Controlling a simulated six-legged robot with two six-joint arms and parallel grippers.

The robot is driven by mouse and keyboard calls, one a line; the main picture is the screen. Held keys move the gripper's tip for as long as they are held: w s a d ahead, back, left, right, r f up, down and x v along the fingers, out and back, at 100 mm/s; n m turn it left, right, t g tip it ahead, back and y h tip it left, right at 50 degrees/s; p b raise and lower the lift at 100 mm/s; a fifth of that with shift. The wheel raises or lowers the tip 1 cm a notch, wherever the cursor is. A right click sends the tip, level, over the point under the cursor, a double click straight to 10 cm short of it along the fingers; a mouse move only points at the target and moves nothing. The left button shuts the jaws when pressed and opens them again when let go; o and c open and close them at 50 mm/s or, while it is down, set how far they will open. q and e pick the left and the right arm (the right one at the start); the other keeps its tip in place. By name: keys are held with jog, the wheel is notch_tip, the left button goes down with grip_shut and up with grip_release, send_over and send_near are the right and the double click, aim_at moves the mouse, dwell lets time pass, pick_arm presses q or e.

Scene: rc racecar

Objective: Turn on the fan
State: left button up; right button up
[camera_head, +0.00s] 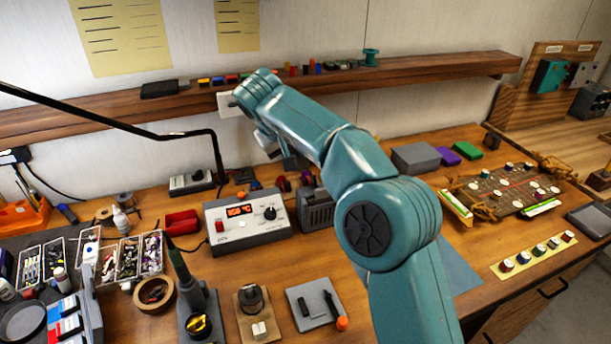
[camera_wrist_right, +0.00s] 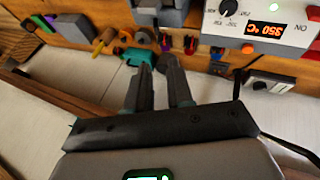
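No part is plainly recognisable as a fan. A dark grey ribbed box (camera_head: 316,210), possibly the fan, stands on the bench right of the soldering station; a grey box at the top of the right wrist view (camera_wrist_right: 160,12) seems to be the same one. My right arm reaches in from the bottom centre. Its gripper (camera_head: 287,161) is partly hidden behind the forearm, above the back of the bench. In the right wrist view its two dark fingers (camera_wrist_right: 159,65) stand slightly apart with nothing between them. My left gripper is not in view.
The soldering station (camera_head: 248,222) has a lit red display. A small switch box (camera_head: 192,183) sits behind it, beside a black lamp arm (camera_head: 110,122). A wooden shelf (camera_head: 430,70) runs along the wall. Parts trays (camera_head: 140,256) and tools crowd the left bench.

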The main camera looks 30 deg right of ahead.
aim_at(312, 180)
jog(key=x, duration=0.7)
jog(key=p+x, duration=0.1)
jog(key=x, duration=0.2)
jog(key=shift+s+d+f, duration=0.2)
jog(key=shift+d+f, duration=0.1)
jog(key=shift+d, duration=0.1)
jog(key=shift+d+f+p, duration=0.45)
jog(key=shift+d+f, duration=0.25)
jog(key=shift+f, duration=0.25)
jog(key=shift+w+d+f, duration=0.1)
jog(key=shift+d+f, duration=0.05)
jog(key=shift+f, duration=0.2)
jog(key=shift+w+d+f, duration=0.3)
jog(key=shift+w+f, duration=0.35)
jog(key=shift+f, duration=0.2)
jog(key=shift+s+r, duration=0.25)
jog(key=shift+s, duration=0.1)
grip_shut()
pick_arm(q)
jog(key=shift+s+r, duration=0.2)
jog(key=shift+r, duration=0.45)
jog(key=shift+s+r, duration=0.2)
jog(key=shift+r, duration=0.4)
pick_arm(e)
jog(key=shift+w+a, duration=0.1)
